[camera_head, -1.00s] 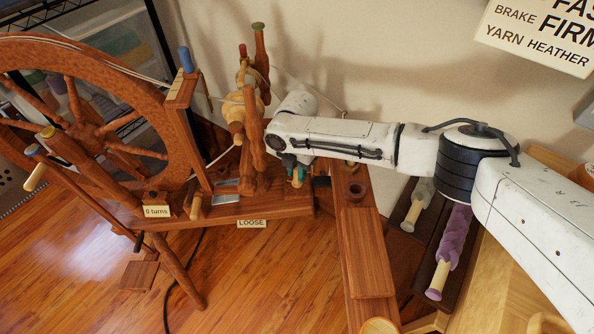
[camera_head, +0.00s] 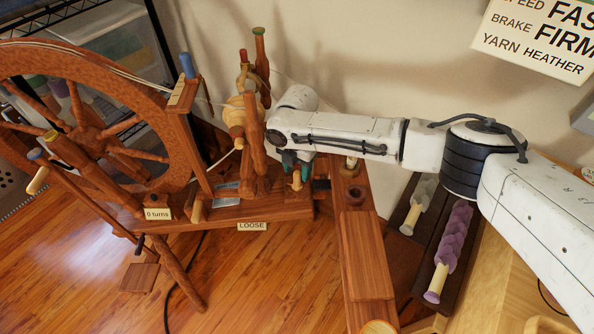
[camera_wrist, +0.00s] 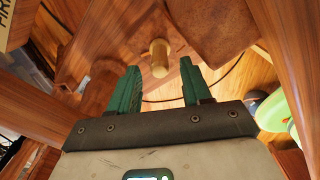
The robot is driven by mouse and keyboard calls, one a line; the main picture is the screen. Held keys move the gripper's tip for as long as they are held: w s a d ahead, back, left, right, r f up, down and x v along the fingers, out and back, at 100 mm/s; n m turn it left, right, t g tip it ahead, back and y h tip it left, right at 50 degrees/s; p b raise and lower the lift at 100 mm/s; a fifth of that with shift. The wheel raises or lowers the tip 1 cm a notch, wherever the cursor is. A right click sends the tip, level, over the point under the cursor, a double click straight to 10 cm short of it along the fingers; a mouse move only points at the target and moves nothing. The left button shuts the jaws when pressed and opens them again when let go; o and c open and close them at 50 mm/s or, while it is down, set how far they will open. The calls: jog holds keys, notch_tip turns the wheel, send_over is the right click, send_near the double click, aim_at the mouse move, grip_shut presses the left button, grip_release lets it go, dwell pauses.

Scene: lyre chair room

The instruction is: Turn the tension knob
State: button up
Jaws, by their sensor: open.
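A pale wooden knob (camera_head: 297,180) stands at the right end of the spinning wheel's bench (camera_head: 275,209), to the right of the LOOSE label (camera_head: 252,226). My gripper (camera_head: 295,160) is just above and behind this knob, partly hidden by my wrist. In the wrist view my gripper's green fingers (camera_wrist: 155,88) are apart, with nothing between them. The knob (camera_wrist: 159,58) shows in the gap, beyond the fingertips and apart from them. A "0 turns" label (camera_head: 157,213) is on the bench further left.
The large drive wheel (camera_head: 178,150) fills the left. Upright posts with the flyer and bobbin (camera_head: 235,115) stand close left of my gripper. A narrow wooden stand (camera_head: 365,250) with a hole is at right, beside bobbins of grey and purple wool (camera_head: 450,235). A sign (camera_head: 535,40) hangs on the wall.

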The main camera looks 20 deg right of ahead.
aim_at(297, 172)
notch_tip(297, 172, up, 8)
jog(key=p, duration=0.2)
jog(key=shift+r+p, duration=0.15)
jog(key=shift+p, duration=0.15)
